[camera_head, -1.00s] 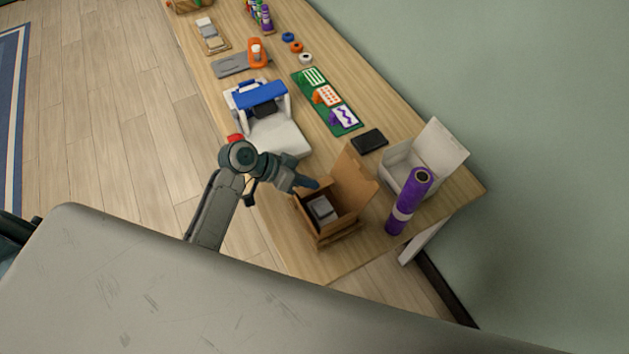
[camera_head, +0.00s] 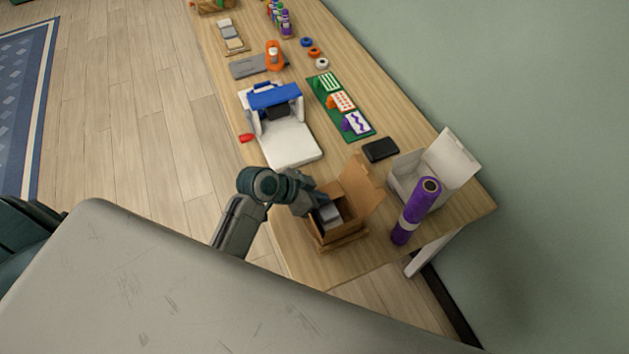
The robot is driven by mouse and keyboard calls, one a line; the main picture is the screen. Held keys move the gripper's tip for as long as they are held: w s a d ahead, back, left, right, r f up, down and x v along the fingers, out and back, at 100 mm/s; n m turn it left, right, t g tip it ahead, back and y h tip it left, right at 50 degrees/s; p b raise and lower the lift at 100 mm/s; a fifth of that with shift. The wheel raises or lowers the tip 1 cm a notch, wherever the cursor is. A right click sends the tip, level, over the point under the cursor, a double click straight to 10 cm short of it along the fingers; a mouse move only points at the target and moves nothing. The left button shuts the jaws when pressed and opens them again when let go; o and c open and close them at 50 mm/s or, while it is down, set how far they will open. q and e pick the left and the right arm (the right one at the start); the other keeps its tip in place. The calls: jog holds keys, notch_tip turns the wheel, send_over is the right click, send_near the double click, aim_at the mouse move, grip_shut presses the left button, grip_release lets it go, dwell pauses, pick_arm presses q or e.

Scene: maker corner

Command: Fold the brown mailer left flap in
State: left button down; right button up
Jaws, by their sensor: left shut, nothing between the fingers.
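The brown mailer (camera_head: 346,236) stands on the near end of the table, with its tall lid flap (camera_head: 362,185) upright at the back right. A grey item (camera_head: 329,214) lies inside it. My left gripper (camera_head: 316,202) is at the mailer's left rim, over the left side of the opening. It is shut with nothing in it, and it hides the left flap, so I cannot tell how that flap stands. My right gripper is not in view.
A purple roll (camera_head: 415,211) stands right of the mailer, before an open white box (camera_head: 406,172). A black case (camera_head: 380,149) lies behind the mailer. A white and blue machine (camera_head: 292,143) stands at the back left. The table's front corner is clear.

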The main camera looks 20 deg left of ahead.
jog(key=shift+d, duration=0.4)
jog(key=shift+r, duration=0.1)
